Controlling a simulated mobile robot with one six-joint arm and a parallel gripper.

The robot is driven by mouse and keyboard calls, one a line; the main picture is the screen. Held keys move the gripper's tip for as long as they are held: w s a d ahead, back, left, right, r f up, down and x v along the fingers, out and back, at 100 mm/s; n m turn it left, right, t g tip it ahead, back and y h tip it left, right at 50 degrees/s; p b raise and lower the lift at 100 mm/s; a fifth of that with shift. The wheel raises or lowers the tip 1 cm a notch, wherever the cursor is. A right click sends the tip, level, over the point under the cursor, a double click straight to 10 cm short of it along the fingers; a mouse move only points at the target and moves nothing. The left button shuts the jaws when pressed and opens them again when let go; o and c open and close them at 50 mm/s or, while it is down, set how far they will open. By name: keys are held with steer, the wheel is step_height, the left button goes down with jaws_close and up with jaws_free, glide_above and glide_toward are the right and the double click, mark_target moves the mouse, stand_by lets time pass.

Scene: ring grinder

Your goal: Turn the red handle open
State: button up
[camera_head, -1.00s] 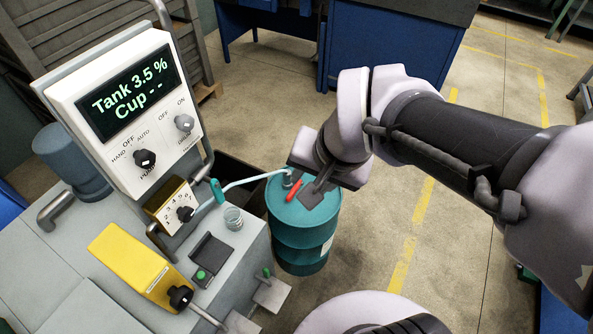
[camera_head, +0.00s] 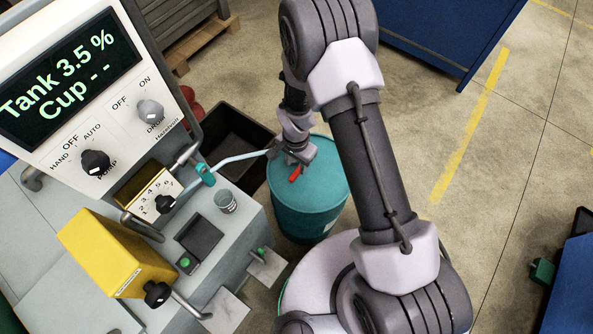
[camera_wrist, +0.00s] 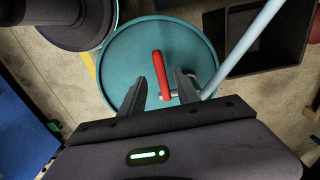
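The red handle (camera_head: 295,174) is on top of the teal drum (camera_head: 310,205), beside the end of a pale blue pipe. In the wrist view the red handle (camera_wrist: 159,68) points up the picture, over the drum's round lid (camera_wrist: 130,55). My gripper (camera_wrist: 161,78) is open, with one dark finger on each side of the handle's lower part. I cannot tell whether either finger touches it. In the head view my gripper (camera_head: 297,157) is low over the drum, just behind the handle, and its fingers are partly hidden.
The pale blue pipe (camera_head: 240,158) runs from the drum to the machine with the display panel (camera_head: 70,75). A clear cup (camera_head: 225,201) stands on the machine's ledge. Floor (camera_head: 430,130) right of my arm is clear.

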mark_target(296, 171)
step_height(296, 171, down, 5)
steer(key=shift+f+b, duration=0.15)
steer(key=shift+b, duration=0.5)
jaws_close()
stand_by(0.9)
